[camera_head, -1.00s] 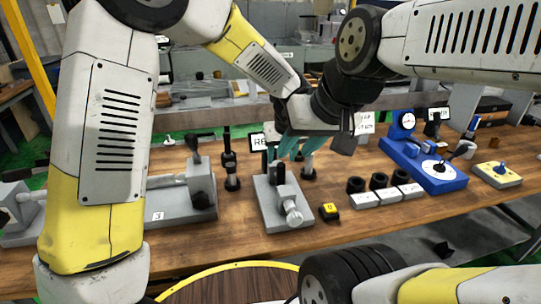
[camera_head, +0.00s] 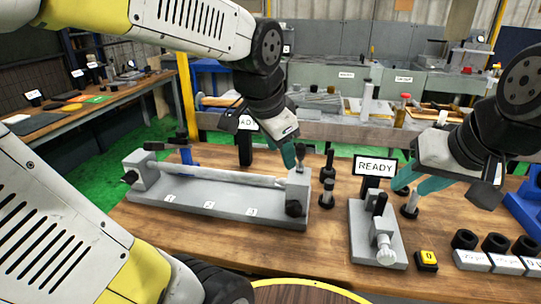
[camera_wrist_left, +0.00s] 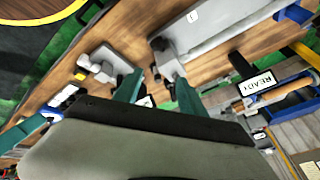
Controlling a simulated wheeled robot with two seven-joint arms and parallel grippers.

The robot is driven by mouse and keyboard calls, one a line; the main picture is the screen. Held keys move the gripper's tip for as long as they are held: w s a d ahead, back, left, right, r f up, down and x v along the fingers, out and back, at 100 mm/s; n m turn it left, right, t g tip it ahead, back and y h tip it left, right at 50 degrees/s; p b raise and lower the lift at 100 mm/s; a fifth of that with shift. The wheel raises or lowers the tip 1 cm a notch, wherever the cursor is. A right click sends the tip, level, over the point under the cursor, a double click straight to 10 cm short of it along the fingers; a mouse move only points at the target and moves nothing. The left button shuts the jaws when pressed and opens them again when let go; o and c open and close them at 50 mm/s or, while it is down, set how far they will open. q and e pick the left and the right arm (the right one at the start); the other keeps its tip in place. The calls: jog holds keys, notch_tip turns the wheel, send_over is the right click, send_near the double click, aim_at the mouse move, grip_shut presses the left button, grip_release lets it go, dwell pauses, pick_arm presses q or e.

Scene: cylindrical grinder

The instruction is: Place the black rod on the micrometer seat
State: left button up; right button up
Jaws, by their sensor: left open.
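The micrometer seat (camera_head: 377,248) is a grey block with a silver micrometer at its front, and it stands right of centre. A black upright piece (camera_head: 380,204) rises from it; whether this is the black rod I cannot tell. My left gripper (camera_head: 291,154) is open and empty, above the right end of the long grey fixture. Its parted teal fingers also show in the left wrist view (camera_wrist_left: 158,95). My right gripper (camera_head: 418,183) has its fingers apart behind the seat, by a silver-based black piece (camera_head: 410,203).
The long grey fixture (camera_head: 215,200) carries a silver shaft. A READY screen (camera_head: 375,167) stands behind the seat. A yellow button box (camera_head: 427,260) and black rings on labelled blocks (camera_head: 500,264) lie to the right. A blue stand (camera_head: 522,212) is at the right edge.

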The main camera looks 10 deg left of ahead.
pick_arm(q)
jog(key=s+a+n+t+h, duration=0.1)
jog(key=s+a+n, duration=0.2)
jog(key=s+n, duration=0.3)
jog(key=n, duration=0.2)
jog(key=shift+s+r+n, duration=0.2)
jog(key=shift+s+n, duration=0.1)
dwell(1.5)
